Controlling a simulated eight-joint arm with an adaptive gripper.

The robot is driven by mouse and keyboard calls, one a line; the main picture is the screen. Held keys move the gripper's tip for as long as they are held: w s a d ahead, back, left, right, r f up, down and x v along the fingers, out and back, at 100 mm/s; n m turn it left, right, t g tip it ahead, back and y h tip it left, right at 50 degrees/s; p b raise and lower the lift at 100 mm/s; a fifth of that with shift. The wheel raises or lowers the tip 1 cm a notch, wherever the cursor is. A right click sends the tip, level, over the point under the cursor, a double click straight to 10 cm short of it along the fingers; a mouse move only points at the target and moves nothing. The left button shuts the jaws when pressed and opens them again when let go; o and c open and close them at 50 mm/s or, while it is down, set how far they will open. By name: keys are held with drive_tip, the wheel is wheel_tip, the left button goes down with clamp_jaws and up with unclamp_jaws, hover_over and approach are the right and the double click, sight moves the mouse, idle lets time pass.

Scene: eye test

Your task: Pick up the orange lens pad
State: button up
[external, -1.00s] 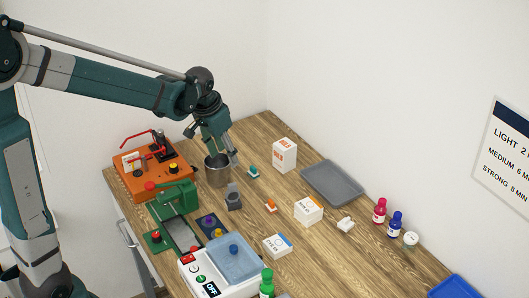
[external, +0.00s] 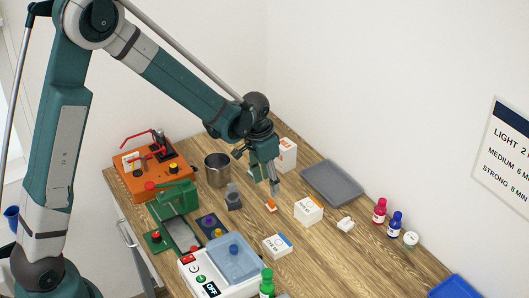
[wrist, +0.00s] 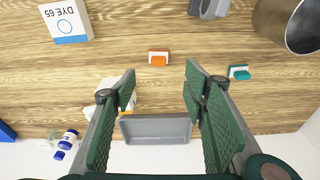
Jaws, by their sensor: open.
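The orange lens pad (external: 271,205) is a small orange block with a pale part, lying on the wooden table. In the wrist view it (wrist: 158,57) lies beyond my fingertips, roughly centred between them and not touched. My gripper (external: 264,182) is above the table, just behind the pad in the external view. In the wrist view my gripper (wrist: 160,90) has its two green fingers wide apart, with nothing held between them. A similar teal pad (wrist: 239,72) lies to the right of the orange one; in the external view my gripper seems to hide it.
A white carton (external: 308,211) stands right of the orange pad, and a dye box (external: 277,246) stands in front. A metal pot (external: 217,170) and grey holder (external: 233,198) are to the left. A grey tray (external: 333,182) lies behind right. Bare wood surrounds the pad.

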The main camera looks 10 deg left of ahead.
sight(271, 201)
drive_tip(key=shift+f, duration=0.8)
drive_tip(key=shift+d+f, duration=0.15)
drive_tip(key=shift+f, duration=1.1)
drive_tip(key=shift+f, duration=0.1)
drive_tip(key=shift+w+d+f+p, duration=0.1)
drive_tip(key=shift+d+f+p, duration=0.1)
drive_tip(key=shift+f, duration=1.05)
drive_tip(key=shift+w+d+f+p, duration=0.1)
drive_tip(key=shift+d+f, duration=0.05)
drive_tip(key=shift+f, duration=1.1)
drive_tip(key=c, duration=0.8)
